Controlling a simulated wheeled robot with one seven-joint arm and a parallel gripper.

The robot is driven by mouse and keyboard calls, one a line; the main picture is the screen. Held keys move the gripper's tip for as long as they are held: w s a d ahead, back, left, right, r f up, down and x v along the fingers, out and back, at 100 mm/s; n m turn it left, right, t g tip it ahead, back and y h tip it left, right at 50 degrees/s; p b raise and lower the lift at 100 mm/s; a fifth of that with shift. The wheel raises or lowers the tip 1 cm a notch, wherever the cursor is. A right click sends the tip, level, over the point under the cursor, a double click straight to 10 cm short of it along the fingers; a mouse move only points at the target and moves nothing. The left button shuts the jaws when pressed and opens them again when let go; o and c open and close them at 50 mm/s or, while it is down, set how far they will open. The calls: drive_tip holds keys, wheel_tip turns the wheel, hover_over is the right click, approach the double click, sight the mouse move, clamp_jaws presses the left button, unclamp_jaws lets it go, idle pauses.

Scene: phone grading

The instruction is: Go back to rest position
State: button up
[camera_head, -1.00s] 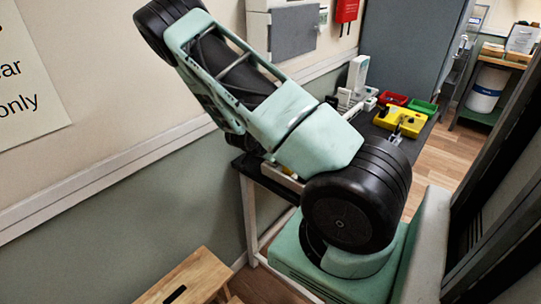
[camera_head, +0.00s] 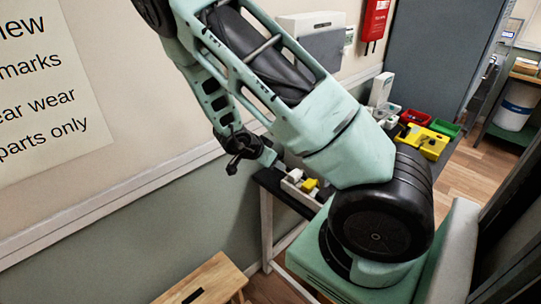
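My mint-green arm fills the middle of the view, bent high above its base. My gripper (camera_head: 243,150) is the small dark part hanging at the left of the upper arm, in front of the wall. It is above and left of the table's near end. It is too small and dark to tell whether its fingers are open or shut. I see nothing clearly held in it.
The dark table holds a white tray (camera_head: 293,191) with small white and yellow items, a yellow fixture (camera_head: 424,141), a red bin (camera_head: 415,117) and a green bin (camera_head: 445,127). A wooden stool (camera_head: 205,281) stands at lower left. The wall is close on the left.

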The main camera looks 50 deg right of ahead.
drive_tip(key=shift+a+r, duration=0.2)
